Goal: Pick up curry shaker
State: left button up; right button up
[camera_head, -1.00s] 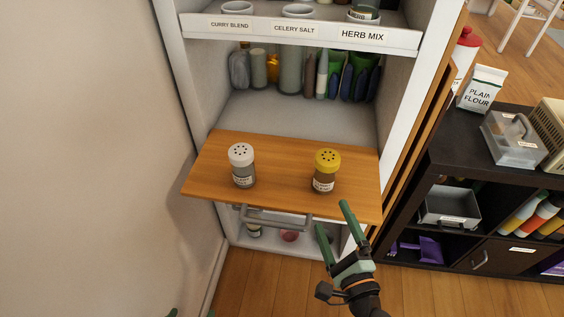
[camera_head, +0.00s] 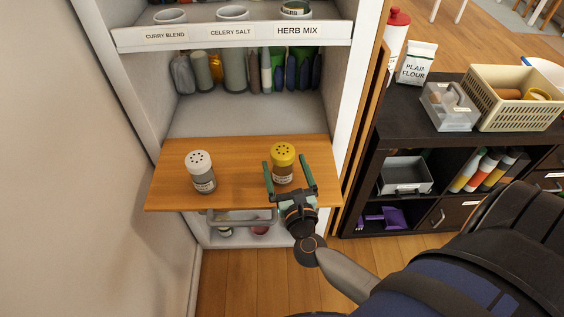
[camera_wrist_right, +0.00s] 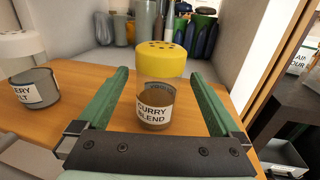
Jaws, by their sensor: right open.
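The curry shaker (camera_head: 283,164) has a yellow perforated lid and stands upright on the wooden pull-out board. In the right wrist view its label on the curry shaker (camera_wrist_right: 154,112) reads "CURRY BLEND". My right gripper (camera_head: 287,162) is open, with its green fingers on either side of the curry shaker. The right wrist view shows the gripper (camera_wrist_right: 160,88) with a gap between each finger and the shaker. My left gripper is not in view.
A white-lidded celery salt shaker (camera_head: 201,172) stands to the left on the wooden board (camera_head: 240,185). Above is a shelf (camera_head: 235,36) with labelled holes, the herb mix one filled. A dark cabinet (camera_head: 400,131) stands at the right.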

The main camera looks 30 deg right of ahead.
jog(key=shift+p+x, duration=0.5)
jog(key=shift+x, duration=2.2)
jog(key=shift+c, duration=0.2)
jog(key=c, duration=1.4)
jog(key=shift+c, duration=0.2)
